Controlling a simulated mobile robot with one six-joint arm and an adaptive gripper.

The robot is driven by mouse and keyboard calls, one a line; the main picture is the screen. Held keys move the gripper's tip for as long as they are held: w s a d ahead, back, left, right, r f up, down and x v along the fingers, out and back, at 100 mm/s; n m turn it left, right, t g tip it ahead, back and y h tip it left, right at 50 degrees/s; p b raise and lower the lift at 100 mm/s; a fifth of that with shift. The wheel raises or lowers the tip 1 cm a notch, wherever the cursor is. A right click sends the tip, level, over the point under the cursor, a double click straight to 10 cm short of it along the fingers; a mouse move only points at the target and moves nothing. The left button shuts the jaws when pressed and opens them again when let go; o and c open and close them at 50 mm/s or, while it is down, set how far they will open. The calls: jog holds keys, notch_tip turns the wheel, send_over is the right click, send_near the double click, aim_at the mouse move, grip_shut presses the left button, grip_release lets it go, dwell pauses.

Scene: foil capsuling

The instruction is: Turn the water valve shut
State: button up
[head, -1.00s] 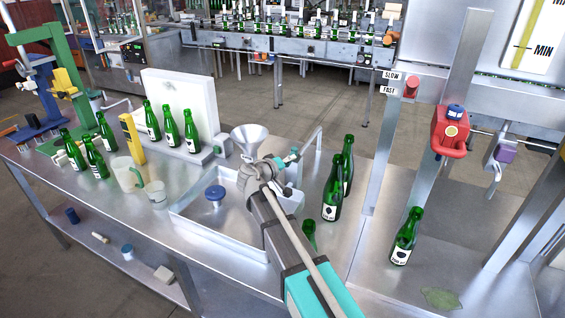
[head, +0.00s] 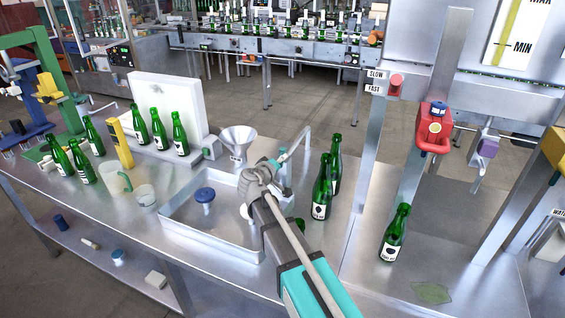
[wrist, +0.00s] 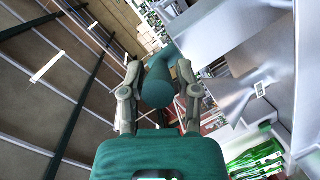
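At the right edge of the head view a yellow body (head: 555,150) with a small green part is cut off by the frame. A white sign (head: 558,212) below it begins with "WAT"; this may mark the water valve, but its handle position cannot be told. My gripper (wrist: 158,75) shows in the wrist view with its two fingers spread apart. A teal rounded part sits between them in the picture, seemingly my own arm and not gripped. In the head view my arm reaches over the sink, far left of the yellow body.
A metal sink tray (head: 180,228) holds a blue-topped item (head: 205,198). Another bottle (head: 394,235) stands on the right bench, near a green patch (head: 430,292). A red clamp device (head: 434,128) is on a post.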

jog(key=shift+o, duration=0.6)
jog(key=c, duration=0.5)
jog(key=shift+s+a+r+g+p, duration=0.1)
jog(key=shift+s+a+g+p, duration=0.1)
jog(key=shift+g+p, duration=0.15)
grip_shut()
jog(key=s+a+r+g+h, duration=0.1)
jog(key=s+a+h, duration=0.1)
jog(key=a, duration=0.5)
jog(key=s+a+r+g+h, duration=0.1)
jog(key=s+a+g+h, duration=0.1)
jog(key=a, duration=0.6)
jog(key=shift+s+r+h+p, duration=0.35)
jog(key=shift+s+h+p, duration=0.05)
jog(key=shift+s+h, duration=0.45)
